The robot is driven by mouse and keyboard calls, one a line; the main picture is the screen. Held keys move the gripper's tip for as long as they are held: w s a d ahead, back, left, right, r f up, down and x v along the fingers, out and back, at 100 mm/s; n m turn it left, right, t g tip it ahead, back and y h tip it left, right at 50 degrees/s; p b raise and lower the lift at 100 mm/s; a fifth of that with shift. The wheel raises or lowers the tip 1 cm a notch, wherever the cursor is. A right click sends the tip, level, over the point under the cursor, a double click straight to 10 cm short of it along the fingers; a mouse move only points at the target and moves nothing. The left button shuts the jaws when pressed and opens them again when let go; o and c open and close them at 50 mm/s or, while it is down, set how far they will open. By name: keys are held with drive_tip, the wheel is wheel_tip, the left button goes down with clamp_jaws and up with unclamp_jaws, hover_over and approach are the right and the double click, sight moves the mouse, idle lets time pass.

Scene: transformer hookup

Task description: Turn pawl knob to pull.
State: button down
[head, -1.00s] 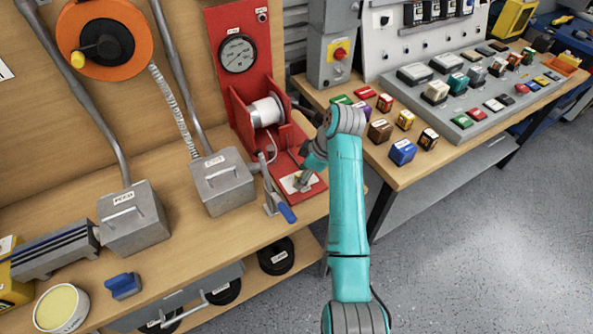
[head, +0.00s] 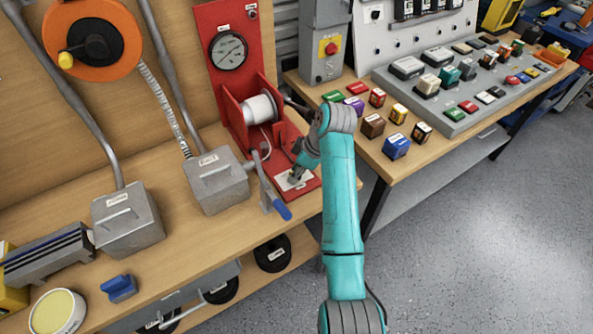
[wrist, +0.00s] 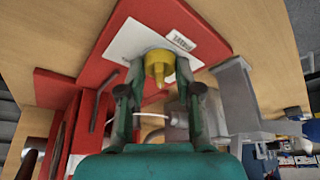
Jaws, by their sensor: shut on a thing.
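The yellow pawl knob (wrist: 159,66) stands on a white plate (wrist: 128,40) on the red base of the winch stand. In the wrist view my gripper (wrist: 160,78) has one finger on each side of the knob and is shut on it. A small printed label (wrist: 181,40) lies on the plate beside the knob; I cannot read its word surely. In the head view my gripper (head: 296,174) reaches down to the white plate (head: 299,182) at the front of the red stand (head: 228,70). The knob is hidden there.
A white spool (head: 260,108) sits on the stand below a round gauge (head: 228,50). A clamp lever with a blue handle (head: 282,209) stands close left of my gripper. Grey boxes (head: 218,183) lie further left. Coloured blocks (head: 396,146) stand on the right table.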

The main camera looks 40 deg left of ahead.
drive_tip(key=m+t, duration=0.1)
drive_tip(key=m, duration=0.2)
drive_tip(key=shift+s+m, duration=0.1)
drive_tip(key=shift+m, duration=0.2)
drive_tip(key=m+t, duration=0.1)
drive_tip(key=m, duration=0.2)
drive_tip(key=shift+s+m+t, duration=0.1)
drive_tip(key=shift+m+t, duration=0.2)
drive_tip(key=shift+t, duration=0.1)
drive_tip(key=m+t, duration=0.1)
drive_tip(key=m, duration=0.2)
drive_tip(key=m+t+h, duration=0.1)
drive_tip(key=m, duration=0.3)
drive_tip(key=shift+h, duration=0.3)
drive_tip(key=c, duration=0.8)
unclamp_jaws()
drive_tip(key=v, duration=1.2)
drive_tip(key=shift+s, duration=0.15)
